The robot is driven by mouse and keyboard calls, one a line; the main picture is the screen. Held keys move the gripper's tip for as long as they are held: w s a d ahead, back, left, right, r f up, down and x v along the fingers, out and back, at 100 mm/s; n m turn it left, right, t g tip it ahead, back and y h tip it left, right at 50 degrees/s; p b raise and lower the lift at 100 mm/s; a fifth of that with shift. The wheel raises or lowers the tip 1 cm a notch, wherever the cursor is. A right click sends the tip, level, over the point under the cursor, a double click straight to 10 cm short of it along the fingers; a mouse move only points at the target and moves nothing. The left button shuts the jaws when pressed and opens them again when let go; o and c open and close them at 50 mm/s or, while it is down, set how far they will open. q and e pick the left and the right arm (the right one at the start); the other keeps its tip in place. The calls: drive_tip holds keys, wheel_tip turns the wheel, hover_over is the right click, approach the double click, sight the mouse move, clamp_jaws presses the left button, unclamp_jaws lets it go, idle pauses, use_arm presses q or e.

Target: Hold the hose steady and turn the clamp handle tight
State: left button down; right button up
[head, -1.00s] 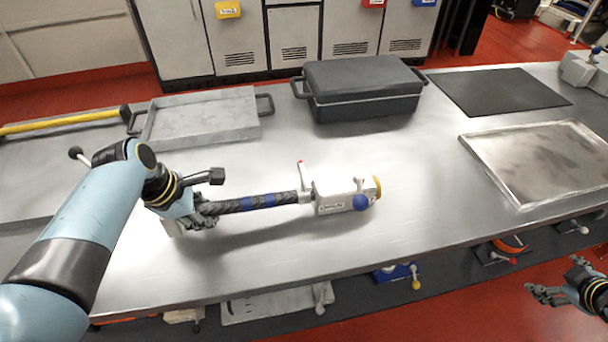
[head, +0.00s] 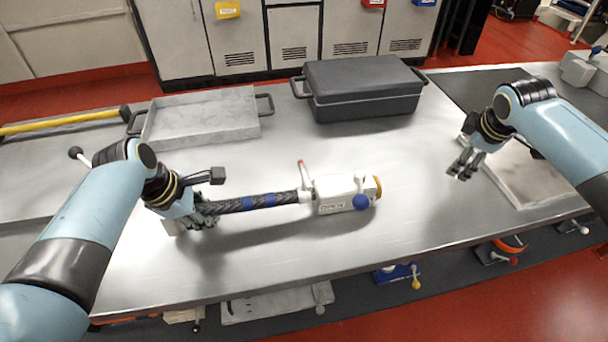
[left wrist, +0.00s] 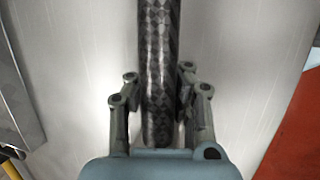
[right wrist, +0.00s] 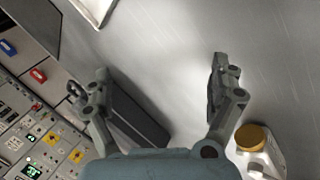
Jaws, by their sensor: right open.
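The dark braided hose (head: 272,200) with blue bands runs from my left gripper to a white clamp housing (head: 332,195) on the metal table. My right gripper (head: 462,168) is open and empty above the table, right of the housing, whose yellow end cap (right wrist: 252,137) shows in the right wrist view.
A black lidded case (head: 365,92) and a grey tray (head: 205,110) stand at the back. A dark mat (head: 470,90) and a shallow metal tray (head: 540,185) lie at the right, partly hidden by my right arm. The table between housing and right tray is clear.

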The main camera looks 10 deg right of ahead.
drive_tip(key=w+a+r+n+g+y, duration=0.1)
drive_tip(key=a+r+n+y, duration=0.1)
drive_tip(key=a, duration=0.6)
drive_tip(key=w+a+r+n+g+y, duration=0.1)
drive_tip(key=a+y, duration=0.1)
drive_tip(key=a, duration=0.7)
drive_tip(key=n+g+y, duration=0.3)
drive_tip(key=n, duration=0.2)
approach(305, 173)
drive_tip(key=x, duration=0.9)
drive_tip(key=shift+a+f, duration=0.15)
drive_tip(key=shift+f, duration=0.15)
drive_tip(key=shift+a+f, duration=0.25)
drive_tip(key=shift+f, duration=0.35)
drive_tip(key=shift+s, duration=0.1)
drive_tip(key=c, duration=1.2)
drive_tip(key=m, duration=0.2)
drive_tip(key=m+t, duration=0.1)
drive_tip(key=m, duration=0.1)
drive_tip(key=shift+f+t, duration=0.1)
drive_tip(key=shift+t, duration=0.2)
